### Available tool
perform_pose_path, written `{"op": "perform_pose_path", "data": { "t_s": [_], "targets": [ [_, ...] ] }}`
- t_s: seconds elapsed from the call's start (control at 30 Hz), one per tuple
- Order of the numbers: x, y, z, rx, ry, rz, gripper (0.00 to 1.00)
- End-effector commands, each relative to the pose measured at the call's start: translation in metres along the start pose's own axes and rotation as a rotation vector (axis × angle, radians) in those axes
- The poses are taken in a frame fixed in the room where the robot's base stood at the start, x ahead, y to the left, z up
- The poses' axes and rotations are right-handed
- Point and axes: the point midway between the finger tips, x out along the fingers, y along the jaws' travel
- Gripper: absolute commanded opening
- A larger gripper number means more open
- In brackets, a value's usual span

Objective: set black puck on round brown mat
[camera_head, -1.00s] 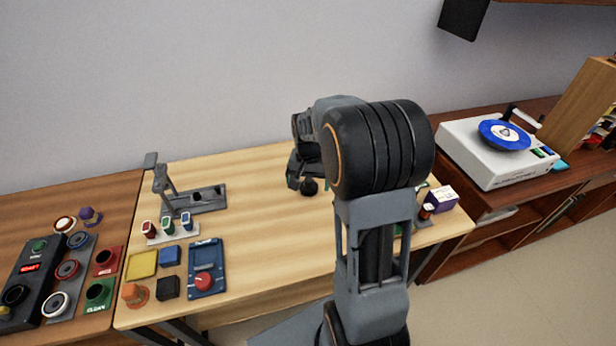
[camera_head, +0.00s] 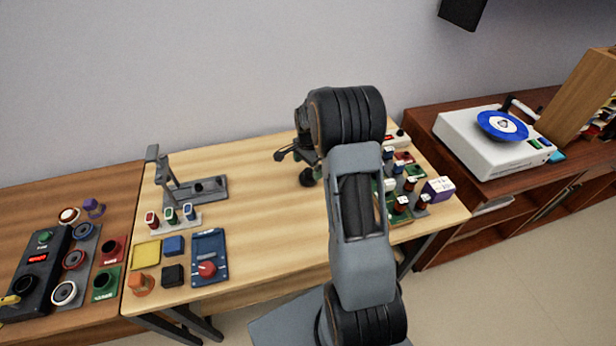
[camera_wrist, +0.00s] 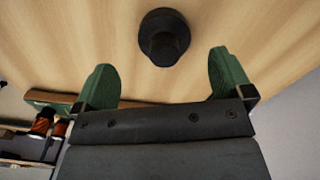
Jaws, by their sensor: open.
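The black puck (camera_wrist: 163,37) stands on the pale wood table in the wrist view, a round dark piece with a raised top. It also shows in the head view as a small dark shape (camera_head: 307,178), just left of my arm. My gripper (camera_wrist: 160,63) is open and empty, its two green fingers spread wide. The puck appears beyond the fingertips, roughly in line with the gap between them and apart from both. I cannot make out a round brown mat in either view; my arm hides part of the table.
Small coloured parts and a purple box (camera_head: 437,189) crowd the table right of my arm. A grey stand (camera_head: 200,189), a blue tray (camera_head: 209,245) and small blocks occupy the left side. The table's middle left of my arm is clear. A white turntable (camera_head: 470,148) sits on the right cabinet.

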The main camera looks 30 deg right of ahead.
Motion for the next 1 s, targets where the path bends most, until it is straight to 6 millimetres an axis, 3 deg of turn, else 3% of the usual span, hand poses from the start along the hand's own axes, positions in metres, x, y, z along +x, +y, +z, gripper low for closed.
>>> {"op": "perform_pose_path", "data": {
  "t_s": [0.23, 0.6, 0.87, 1.0],
  "targets": [
    [0.015, -0.001, -0.001, 0.000, -0.001, 0.002, 0.98],
    [0.056, -0.004, -0.003, -0.001, -0.001, 0.001, 0.98],
    [0.059, -0.005, -0.003, -0.001, 0.000, -0.001, 0.98],
    [0.058, -0.005, -0.003, -0.001, 0.000, -0.001, 0.87]
  ]
}}
